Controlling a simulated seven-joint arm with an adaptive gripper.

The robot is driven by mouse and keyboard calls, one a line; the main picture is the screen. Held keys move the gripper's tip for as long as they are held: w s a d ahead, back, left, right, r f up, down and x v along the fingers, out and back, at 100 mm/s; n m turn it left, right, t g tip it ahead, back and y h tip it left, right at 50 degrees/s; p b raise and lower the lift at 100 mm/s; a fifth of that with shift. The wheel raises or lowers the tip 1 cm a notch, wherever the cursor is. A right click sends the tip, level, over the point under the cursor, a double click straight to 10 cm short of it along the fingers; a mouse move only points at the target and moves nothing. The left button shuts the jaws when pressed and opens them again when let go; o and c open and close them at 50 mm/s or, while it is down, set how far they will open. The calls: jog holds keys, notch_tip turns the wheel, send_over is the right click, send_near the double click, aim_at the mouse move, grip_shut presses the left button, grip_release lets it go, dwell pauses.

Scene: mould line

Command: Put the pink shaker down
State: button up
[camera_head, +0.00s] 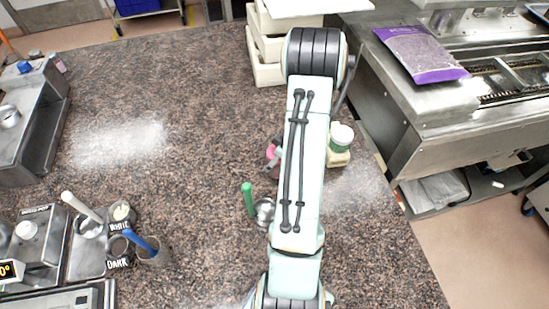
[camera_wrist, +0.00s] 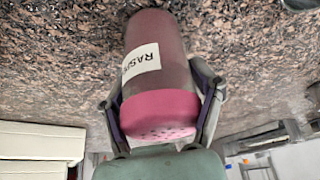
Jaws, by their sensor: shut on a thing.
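The pink shaker (camera_wrist: 158,65) fills the middle of the wrist view. It has a dark pinkish body, a bright pink perforated lid and a white label with letters starting "RAS". My gripper (camera_wrist: 160,98) is shut around it, with a finger on each side near the lid. The shaker's base points to the speckled counter (camera_wrist: 50,60); I cannot tell whether it touches. In the head view only a bit of the pink shaker (camera_head: 271,152) shows beside my arm, which hides most of my gripper.
A white-lidded green container (camera_head: 341,137) stands just right of my arm. A metal bowl (camera_head: 265,212) with a green-handled tool (camera_head: 248,198) is near at lower left. White bins (camera_head: 265,50) stand behind.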

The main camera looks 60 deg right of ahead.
jog(key=shift+f, duration=0.1)
jog(key=o, duration=1.3)
jog(key=v, duration=1.2)
jog(key=w+a+r+n+g+y, duration=0.1)
jog(key=w+a+r, duration=0.25)
jog(key=a, duration=0.55)
jog(key=w+a+r+g+y, duration=0.1)
jog(key=w+a+r, duration=0.25)
jog(key=a, duration=0.65)
jog(key=s+a+r+g, duration=0.1)
jog(key=s+a, duration=0.2)
jog(key=a, duration=0.1)
jog(key=s+a+r+g, duration=0.1)
jog(key=s+a, duration=0.3)
jog(key=a, duration=0.1)
jog(key=s+a+r+h, duration=0.1)
jog(key=s+a, duration=0.2)
jog(key=a, duration=0.1)
jog(key=shift+s+a+r+g, duration=0.2)
jog(key=shift+s+r+g, duration=0.1)
jog(key=shift+s+g, duration=0.1)
